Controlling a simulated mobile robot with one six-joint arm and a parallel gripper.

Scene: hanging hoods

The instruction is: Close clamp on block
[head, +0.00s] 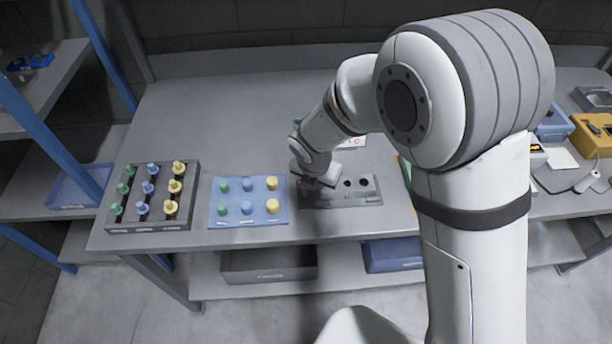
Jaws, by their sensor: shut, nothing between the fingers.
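A grey block (367,200) with dark round holes lies near the front edge of the table. My gripper (313,186) points down at the left end of this block. It is shut with nothing held. The gripper and wrist cover the block's left end, and I cannot tell whether they touch it. I cannot make out a clamp; it may be hidden behind the wrist or too small to tell.
A blue mat (235,217) with green, blue and yellow pegs lies left of the block. A dark rack (107,222) with similar pegs stands farther left. My arm hides part of the table's right side. The table's back left is clear.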

